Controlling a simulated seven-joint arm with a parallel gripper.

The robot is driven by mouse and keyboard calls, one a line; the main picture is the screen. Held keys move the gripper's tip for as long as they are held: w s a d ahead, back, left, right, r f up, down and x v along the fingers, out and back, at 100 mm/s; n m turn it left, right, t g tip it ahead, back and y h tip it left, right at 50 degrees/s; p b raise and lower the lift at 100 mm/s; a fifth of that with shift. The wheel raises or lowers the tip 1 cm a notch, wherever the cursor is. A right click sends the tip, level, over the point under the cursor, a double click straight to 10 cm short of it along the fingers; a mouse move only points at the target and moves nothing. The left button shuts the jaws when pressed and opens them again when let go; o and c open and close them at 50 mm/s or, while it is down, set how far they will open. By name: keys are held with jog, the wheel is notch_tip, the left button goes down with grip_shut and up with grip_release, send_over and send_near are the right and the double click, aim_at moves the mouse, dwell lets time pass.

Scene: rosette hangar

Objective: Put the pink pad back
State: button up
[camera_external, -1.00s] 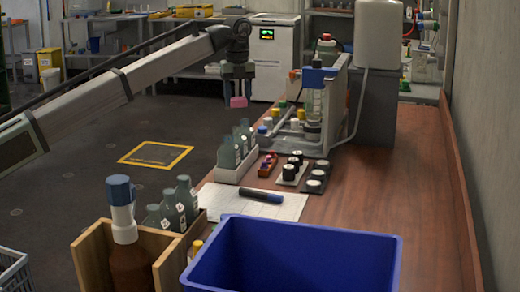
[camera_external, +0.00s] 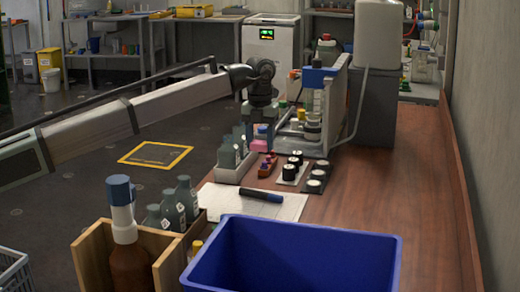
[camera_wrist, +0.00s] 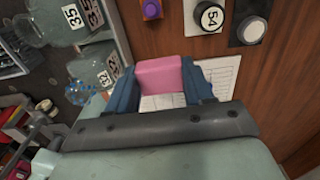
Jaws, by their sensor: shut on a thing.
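The pink pad (camera_wrist: 160,75) is a small block held between the two blue fingers of my gripper (camera_wrist: 162,88) in the wrist view. In the external view the pad (camera_external: 259,144) shows as a small pink patch below my gripper (camera_external: 261,128). My gripper points down near the far end of the white bottle rack (camera_external: 235,172). In the wrist view, white gridded paper (camera_wrist: 218,75) shows beyond and below the pad. I cannot tell the exact height of the pad above the table.
Bottles with number labels (camera_wrist: 60,20) stand close on the left in the wrist view. Black-capped round pieces (camera_external: 292,165) and a small orange-brown holder (camera_external: 267,166) lie nearby. A marker (camera_external: 261,196) rests on the paper. A blue bin (camera_external: 295,225) stands in front; the table's right side is clear.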

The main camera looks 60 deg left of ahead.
aim_at(260, 182)
jog(key=shift+f, duration=5)
jog(key=shift+f, duration=0.15)
jog(key=o, duration=0.9)
notch_tip(260, 182, up, 12)
jog(key=shift+r, duration=0.15)
